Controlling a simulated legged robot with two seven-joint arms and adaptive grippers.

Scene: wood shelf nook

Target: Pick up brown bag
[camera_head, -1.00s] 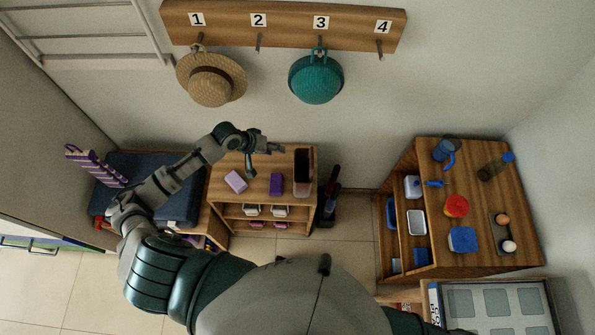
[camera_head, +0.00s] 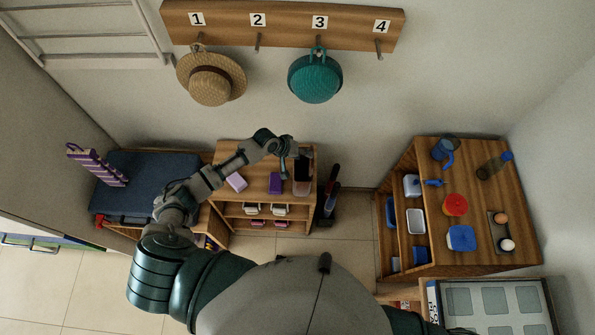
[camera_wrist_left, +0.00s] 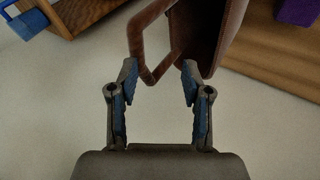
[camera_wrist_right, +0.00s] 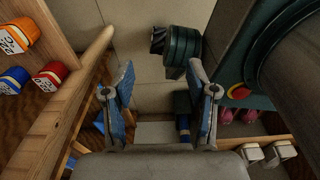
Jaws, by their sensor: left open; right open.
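The brown bag (camera_head: 302,187) stands on the wooden shelf unit at its right end, partly behind my left gripper. In the left wrist view the bag's body (camera_wrist_left: 210,35) and its looped handle (camera_wrist_left: 136,44) hang close ahead of the fingers. My left gripper (camera_wrist_left: 158,75) is open, with the handle's lower corner between its fingertips. The fingers are not closed on it. In the head view my left gripper (camera_head: 295,152) is at the bag's top. My right gripper (camera_wrist_right: 167,80) is open and empty, low down beside shelving and away from the bag.
A pink box (camera_head: 236,182) and a purple box (camera_head: 275,183) stand left of the bag. A straw hat (camera_head: 211,78) and a teal hat (camera_head: 315,77) hang from the wall rack above. A dark blue case (camera_head: 150,180) lies on the left. A wooden cabinet (camera_head: 425,160) stands on the right.

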